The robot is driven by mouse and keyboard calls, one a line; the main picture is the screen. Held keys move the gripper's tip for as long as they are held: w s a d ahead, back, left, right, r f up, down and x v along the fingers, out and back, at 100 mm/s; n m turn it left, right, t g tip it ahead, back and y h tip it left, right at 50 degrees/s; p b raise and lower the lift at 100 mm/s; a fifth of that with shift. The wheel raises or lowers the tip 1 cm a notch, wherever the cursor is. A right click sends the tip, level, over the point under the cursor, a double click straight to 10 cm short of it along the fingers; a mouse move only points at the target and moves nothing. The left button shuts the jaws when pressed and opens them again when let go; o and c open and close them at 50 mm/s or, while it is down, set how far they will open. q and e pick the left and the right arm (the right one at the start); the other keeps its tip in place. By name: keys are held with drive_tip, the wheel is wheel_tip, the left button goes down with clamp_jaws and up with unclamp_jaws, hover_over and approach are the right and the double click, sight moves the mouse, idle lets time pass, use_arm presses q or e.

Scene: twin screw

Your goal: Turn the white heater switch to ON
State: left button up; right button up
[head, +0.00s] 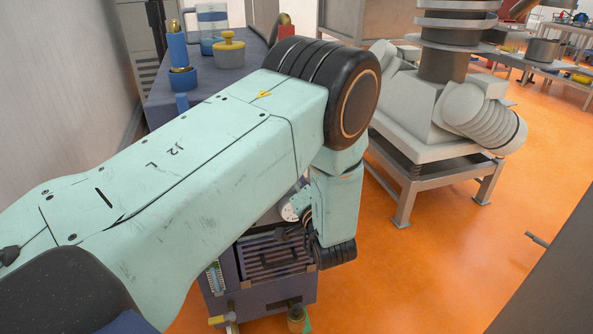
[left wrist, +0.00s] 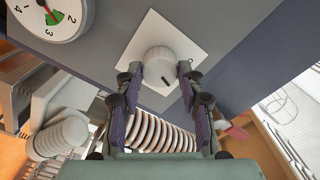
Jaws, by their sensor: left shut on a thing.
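The white heater switch (left wrist: 158,62) is a round knob on a square white plate (left wrist: 187,45), in the upper middle of the left wrist view. A short dark mark shows on its face at the lower right; no ON or OFF lettering is readable. My left gripper (left wrist: 160,75) has one finger on each side of the knob and is shut on it. In the head view my pale green left arm reaches down to the heater cabinet (head: 266,300), and the arm hides the switch. My right gripper is in neither view.
A dial gauge (left wrist: 48,14) with a green zone sits on the same panel, left of the switch. A blue bench (head: 158,98) holding a yellow-lidded pot (head: 229,50) stands behind my arm. A grey machine (head: 425,115) stands to the right.

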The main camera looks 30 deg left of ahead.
use_arm(q)
drive_tip(key=shift+w+r+m+p, duration=0.15)
drive_tip(key=shift+m+p, duration=0.35)
drive_tip(key=shift+m, duration=0.6)
drive_tip(key=shift+d, duration=0.1)
drive_tip(key=o, duration=1.2)
drive_tip(key=shift+v, duration=3.8)
